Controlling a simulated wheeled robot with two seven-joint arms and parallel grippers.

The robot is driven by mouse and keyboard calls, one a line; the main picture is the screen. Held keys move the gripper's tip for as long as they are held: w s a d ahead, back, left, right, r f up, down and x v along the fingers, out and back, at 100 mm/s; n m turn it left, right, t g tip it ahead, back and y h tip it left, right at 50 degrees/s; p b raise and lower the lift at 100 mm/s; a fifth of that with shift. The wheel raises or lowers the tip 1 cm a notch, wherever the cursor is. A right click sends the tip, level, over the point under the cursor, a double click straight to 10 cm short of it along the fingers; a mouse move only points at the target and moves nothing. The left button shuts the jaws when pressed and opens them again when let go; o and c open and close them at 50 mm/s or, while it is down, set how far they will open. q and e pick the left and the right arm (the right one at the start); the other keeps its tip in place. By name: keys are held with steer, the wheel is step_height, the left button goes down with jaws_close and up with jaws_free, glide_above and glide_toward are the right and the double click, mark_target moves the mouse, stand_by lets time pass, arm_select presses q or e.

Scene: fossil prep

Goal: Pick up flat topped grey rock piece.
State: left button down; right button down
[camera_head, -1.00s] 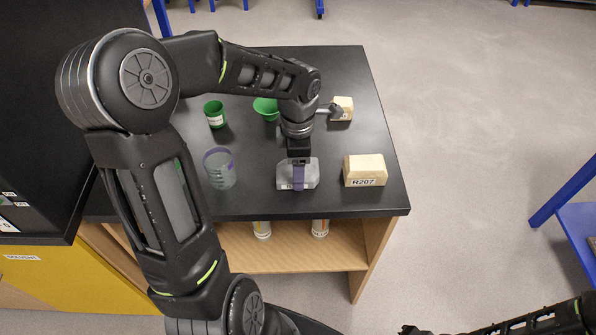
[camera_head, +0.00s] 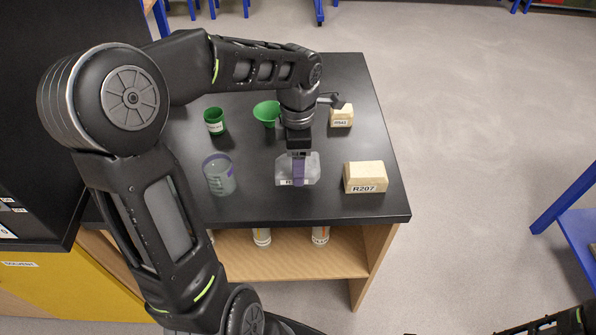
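The flat topped grey rock piece (camera_head: 313,172) lies on the black table top, with a white label on its lower left front. My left gripper (camera_head: 299,172) reaches down onto it from above, with a purple strip running over the rock's middle. The fingers are at the rock, but I cannot see whether they are closed on it. My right arm shows only in the bottom right corner, and its fingers cannot be made out.
A pale block labelled R207 (camera_head: 364,174) stands right of the grey rock. Another pale block (camera_head: 342,117) is behind. A clear beaker (camera_head: 219,177) stands left. A green cup (camera_head: 215,121) and a green bowl (camera_head: 265,112) stand farther back.

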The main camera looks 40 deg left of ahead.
arm_select(q)
step_height(320, 180, up, 6)
steer(key=shift+f, duration=0.1)
stand_by(0.7)
